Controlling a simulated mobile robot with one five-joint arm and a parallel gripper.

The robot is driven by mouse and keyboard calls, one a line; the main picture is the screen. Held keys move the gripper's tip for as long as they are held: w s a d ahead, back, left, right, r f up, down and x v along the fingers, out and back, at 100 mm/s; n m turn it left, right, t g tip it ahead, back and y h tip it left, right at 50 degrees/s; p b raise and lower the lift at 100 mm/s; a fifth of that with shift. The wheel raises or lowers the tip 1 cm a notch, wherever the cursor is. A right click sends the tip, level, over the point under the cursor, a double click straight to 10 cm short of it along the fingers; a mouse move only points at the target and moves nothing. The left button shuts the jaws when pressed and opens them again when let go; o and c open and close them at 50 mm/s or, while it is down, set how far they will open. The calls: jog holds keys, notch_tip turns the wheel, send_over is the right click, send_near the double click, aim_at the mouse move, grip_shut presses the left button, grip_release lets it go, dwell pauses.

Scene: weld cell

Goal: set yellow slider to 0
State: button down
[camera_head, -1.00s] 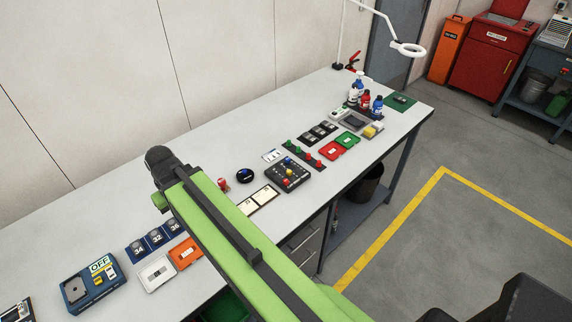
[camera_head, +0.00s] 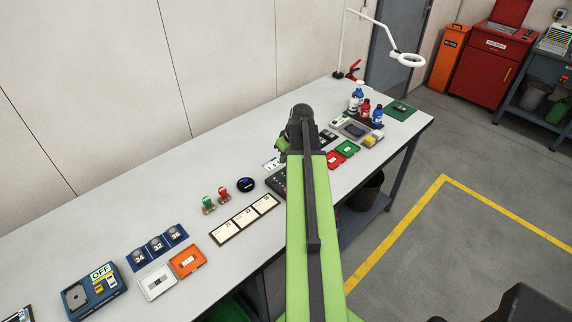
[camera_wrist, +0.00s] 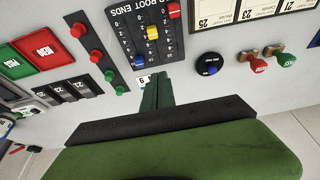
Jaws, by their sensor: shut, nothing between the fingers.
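The black slider panel (camera_wrist: 128,24) marked "ROOT ENDS" is at the top of the wrist view, its lettering upside down. Its yellow slider (camera_wrist: 152,32) sits about midway along its slot; the exact mark is too small to read. A red slider (camera_wrist: 174,10) is farther up and a blue slider (camera_wrist: 140,58) is near the lower edge. My gripper (camera_wrist: 157,82) is shut and empty, its green fingers just below the panel in the picture, apart from the yellow slider. In the head view my arm hides most of the panel (camera_head: 278,181).
In the wrist view, a strip of red and green buttons (camera_wrist: 97,56) is left of the panel. A blue-black knob (camera_wrist: 208,64) and red (camera_wrist: 258,65) and green (camera_wrist: 287,60) stamps are at right. Calendar-like cards (camera_head: 244,219) lie on the table (camera_head: 130,222).

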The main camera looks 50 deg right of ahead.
aim_at(278, 174)
jog(key=b+x, duration=0.8)
jog(key=x, duration=0.1)
jog(key=shift+f, duration=0.4)
jog(key=s, duration=0.1)
jog(key=s+r+p, duration=0.1)
jog(key=s, duration=0.1)
jog(key=shift+a+r, duration=0.1)
jog(key=shift+a, duration=0.1)
jog(key=shift+s, duration=0.5)
jog(key=shift+s+a, duration=0.1)
jog(key=shift+s, duration=1.7)
